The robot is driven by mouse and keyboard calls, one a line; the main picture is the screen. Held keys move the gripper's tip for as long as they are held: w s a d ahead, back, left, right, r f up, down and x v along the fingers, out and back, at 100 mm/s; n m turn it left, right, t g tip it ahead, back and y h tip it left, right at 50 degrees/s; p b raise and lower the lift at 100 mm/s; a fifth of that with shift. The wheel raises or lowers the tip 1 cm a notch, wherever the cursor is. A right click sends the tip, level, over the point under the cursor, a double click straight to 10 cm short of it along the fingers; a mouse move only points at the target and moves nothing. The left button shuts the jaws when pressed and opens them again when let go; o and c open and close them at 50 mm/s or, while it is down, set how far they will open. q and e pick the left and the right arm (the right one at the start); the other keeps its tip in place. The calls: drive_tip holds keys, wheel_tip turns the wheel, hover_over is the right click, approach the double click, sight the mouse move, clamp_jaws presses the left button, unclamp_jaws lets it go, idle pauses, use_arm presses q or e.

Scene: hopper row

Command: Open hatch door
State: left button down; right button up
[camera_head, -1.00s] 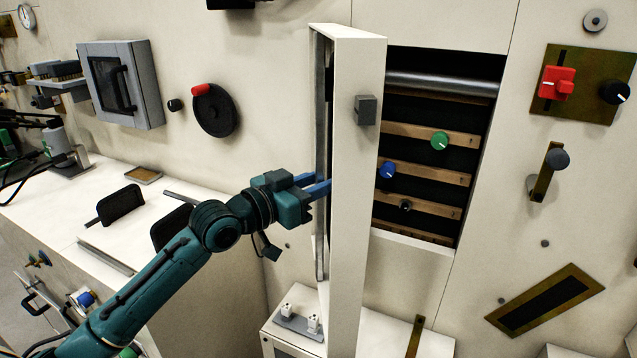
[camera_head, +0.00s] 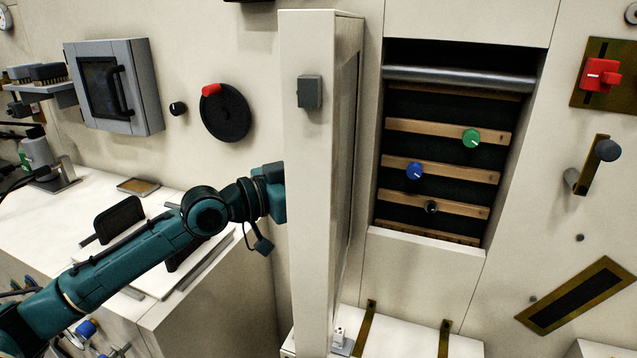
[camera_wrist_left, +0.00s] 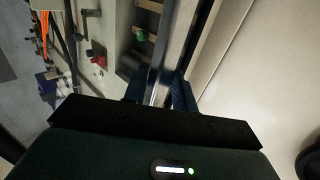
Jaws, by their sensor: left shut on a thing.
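The hatch door (camera_head: 308,215) is a tall cream panel standing far out from the wall, seen nearly edge-on in the head view. A small grey block (camera_head: 309,92) sits on its edge. The hatch opening (camera_head: 450,105) to its right is uncovered. My left gripper reaches the door from the left, and its fingers are hidden behind the door in the head view. In the left wrist view its two blue fingers (camera_wrist_left: 160,90) are shut on a long grey bar (camera_wrist_left: 163,82), seemingly the door handle. My right gripper is not in view.
Inside the opening are wooden slats with a green knob (camera_head: 471,138), a blue knob (camera_head: 414,171) and a black knob (camera_head: 431,207). A grey wall box (camera_head: 113,88) and a black handwheel (camera_head: 224,112) are on the left wall. A white counter (camera_head: 60,215) lies below my left arm.

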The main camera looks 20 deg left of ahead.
use_arm(q)
drive_tip(key=shift+w+a+r, duration=0.25)
drive_tip(key=shift+a+r, duration=0.15)
drive_tip(key=shift+a, duration=0.1)
drive_tip(key=c, duration=1.5)
unclamp_jaws()
drive_tip(key=shift+w+f, duration=0.1)
drive_tip(key=shift+w, duration=0.05)
